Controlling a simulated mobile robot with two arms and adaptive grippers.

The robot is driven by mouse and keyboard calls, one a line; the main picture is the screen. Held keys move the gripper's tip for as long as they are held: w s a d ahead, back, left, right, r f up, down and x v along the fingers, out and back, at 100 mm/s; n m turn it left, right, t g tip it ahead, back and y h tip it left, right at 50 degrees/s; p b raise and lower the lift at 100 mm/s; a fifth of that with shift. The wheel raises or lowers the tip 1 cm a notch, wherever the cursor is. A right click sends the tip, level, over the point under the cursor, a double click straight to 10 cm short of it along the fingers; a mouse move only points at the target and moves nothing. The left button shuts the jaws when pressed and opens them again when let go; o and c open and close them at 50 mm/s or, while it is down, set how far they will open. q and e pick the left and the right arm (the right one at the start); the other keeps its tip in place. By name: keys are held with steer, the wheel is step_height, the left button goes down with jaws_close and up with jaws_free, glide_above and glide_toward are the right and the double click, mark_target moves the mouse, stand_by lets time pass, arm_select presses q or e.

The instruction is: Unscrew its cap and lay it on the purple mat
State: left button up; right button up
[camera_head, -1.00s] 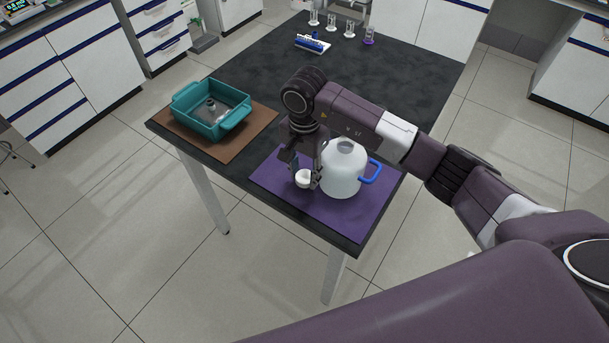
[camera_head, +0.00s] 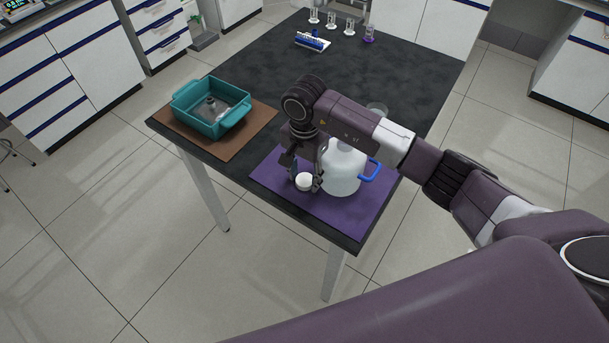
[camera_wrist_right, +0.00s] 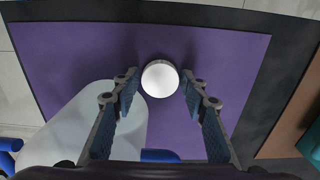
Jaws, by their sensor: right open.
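The white round cap (camera_head: 304,182) lies on the purple mat (camera_head: 340,218), near its left part and in front of the white jug. It also shows in the right wrist view (camera_wrist_right: 160,78). My right gripper (camera_head: 305,180) points down over the mat and is open. In the right wrist view its fingertips (camera_wrist_right: 160,88) stand on both sides of the cap, with a gap on each side. My left gripper is not in view.
A teal basket (camera_head: 211,108) holding a metal part sits on a brown mat (camera_head: 185,134) to the left. A clear vessel (camera_head: 377,107) shows behind my right arm. A blue rack (camera_head: 312,41) and several small glass vessels stand at the far end. The black table's middle is clear.

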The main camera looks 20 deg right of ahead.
mark_target(304, 179)
step_height(304, 179, up, 12)
steer(key=b, duration=0.4)
steer(key=shift+s, duration=0.1)
